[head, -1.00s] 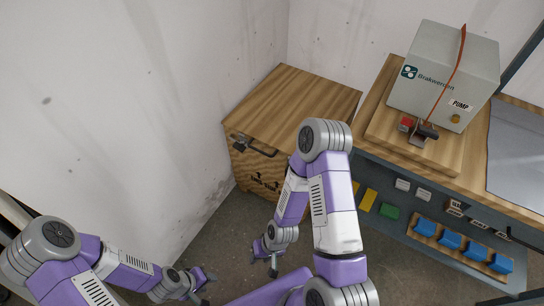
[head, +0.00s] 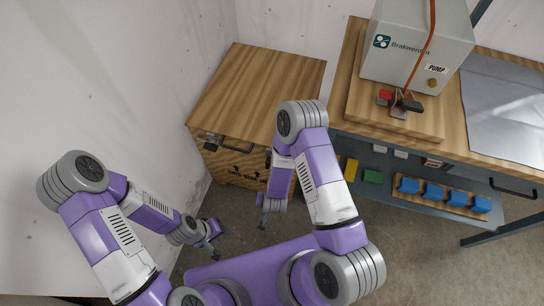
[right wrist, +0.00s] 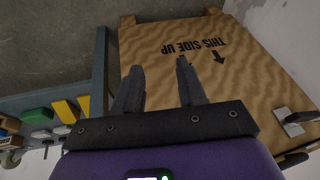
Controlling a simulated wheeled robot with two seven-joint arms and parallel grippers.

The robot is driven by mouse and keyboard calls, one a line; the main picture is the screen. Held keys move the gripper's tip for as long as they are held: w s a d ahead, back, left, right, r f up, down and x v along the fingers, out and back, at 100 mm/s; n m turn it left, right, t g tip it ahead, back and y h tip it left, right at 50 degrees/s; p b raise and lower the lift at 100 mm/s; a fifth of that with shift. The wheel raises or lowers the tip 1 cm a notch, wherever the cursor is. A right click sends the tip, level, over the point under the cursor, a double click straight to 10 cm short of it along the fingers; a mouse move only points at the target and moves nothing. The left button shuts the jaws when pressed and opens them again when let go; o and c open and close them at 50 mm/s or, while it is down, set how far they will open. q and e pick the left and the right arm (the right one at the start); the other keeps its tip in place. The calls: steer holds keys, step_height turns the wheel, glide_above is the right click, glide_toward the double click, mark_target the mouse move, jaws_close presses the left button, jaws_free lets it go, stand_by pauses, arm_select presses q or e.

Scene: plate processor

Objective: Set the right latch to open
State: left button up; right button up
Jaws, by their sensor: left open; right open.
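The wooden crate (head: 255,85) stands against the wall with its lid shut. A dark metal latch (head: 212,142) sits at the left of its front edge; it also shows at the lower right of the right wrist view (right wrist: 295,118). At the crate's front right, a small dark piece (head: 269,157) shows beside my right arm; I cannot tell whether it is the right latch or its setting. My right gripper (head: 264,222) is open and empty before the crate front; its fingers (right wrist: 158,85) point at the crate. My left gripper (head: 213,242) is open and empty, lower left.
A wooden workbench (head: 500,135) at the right carries a grey pump box (head: 415,45) with an orange strap. White walls close in the left and back. Floor before the crate is open.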

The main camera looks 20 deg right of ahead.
steer(key=w+m+t+h, duration=0.1)
steer(key=w+t+h, duration=0.3)
steer(key=w+h, duration=0.1)
steer(key=t+h+p, duration=0.1)
steer(key=t+h, duration=0.4)
steer(key=t, duration=0.1)
glide_toward(267, 163)
steer(key=x, duration=0.4)
steer(key=shift+w+d+f+m+t, duration=0.1)
steer(key=shift+w+f+m+t, duration=0.1)
steer(key=shift+f+m+t, duration=0.1)
steer(key=b+x, duration=0.1)
steer(key=x, duration=0.5)
steer(key=shift+w+d, duration=0.25)
steer(key=shift+w, duration=0.05)
jaws_close()
